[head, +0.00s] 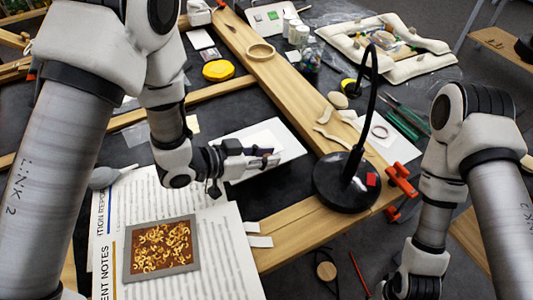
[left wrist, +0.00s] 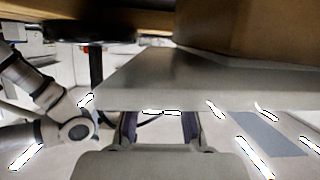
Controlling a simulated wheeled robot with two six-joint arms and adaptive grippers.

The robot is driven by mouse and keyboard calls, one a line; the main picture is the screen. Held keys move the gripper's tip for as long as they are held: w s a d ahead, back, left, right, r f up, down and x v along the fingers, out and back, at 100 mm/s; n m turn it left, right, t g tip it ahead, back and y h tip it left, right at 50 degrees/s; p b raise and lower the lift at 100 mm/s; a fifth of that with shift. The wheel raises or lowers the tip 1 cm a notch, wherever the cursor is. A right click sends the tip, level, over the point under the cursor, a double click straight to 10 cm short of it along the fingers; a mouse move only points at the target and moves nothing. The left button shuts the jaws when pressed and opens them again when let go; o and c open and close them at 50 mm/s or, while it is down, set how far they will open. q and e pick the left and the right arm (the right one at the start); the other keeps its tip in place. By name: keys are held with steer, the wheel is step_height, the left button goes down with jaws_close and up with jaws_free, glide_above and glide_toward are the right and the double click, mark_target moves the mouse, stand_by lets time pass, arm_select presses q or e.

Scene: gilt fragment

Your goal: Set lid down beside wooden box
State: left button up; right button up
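My left gripper (head: 264,158) points right over the middle of the table. Its two dark fingers show apart in the left wrist view (left wrist: 158,128). They meet a broad flat plate, which I take for the lid (head: 288,150); it looks white from above and grey in the left wrist view (left wrist: 150,82). The grip point itself is hidden. A square open box (head: 128,262) with a grey rim and brown inside lies on printed sheets, left of and nearer than the gripper; it holds several curled gilt pieces. My right gripper (head: 408,286) is partly cut off at the bottom edge.
A black lamp (head: 330,190) stands right of the left gripper on a wooden plank (head: 285,235). A red clamp (head: 402,180) grips that plank. Printed sheets (head: 215,245) surround the box. A brown block (left wrist: 255,28) shows in the left wrist view; I cannot tell what it is.

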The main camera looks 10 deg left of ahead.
arm_select(q)
steer(key=shift+o, duration=1.3)
steer(key=shift+f+b, duration=0.25)
steer(key=shift+b, duration=0.05)
steer(key=b+v, duration=0.1)
steer(key=v, duration=0.6)
steer(key=shift+s, duration=0.1)
steer(key=shift+o, duration=0.4)
steer(key=shift+s+a+r, duration=0.15)
steer(key=shift+a+r, duration=0.1)
steer(key=shift+r, duration=0.05)
steer(key=shift+r+p, duration=0.6)
steer(key=shift+p, duration=0.35)
steer(key=shift+w+d+f+p, duration=0.1)
steer(key=shift+w+d+p, duration=0.15)
steer(key=shift+p, duration=0.1)
steer(key=x, duration=0.4)
steer(key=f+p+x, duration=0.1)
steer(key=x, duration=0.3)
steer(key=shift+s+a, duration=0.2)
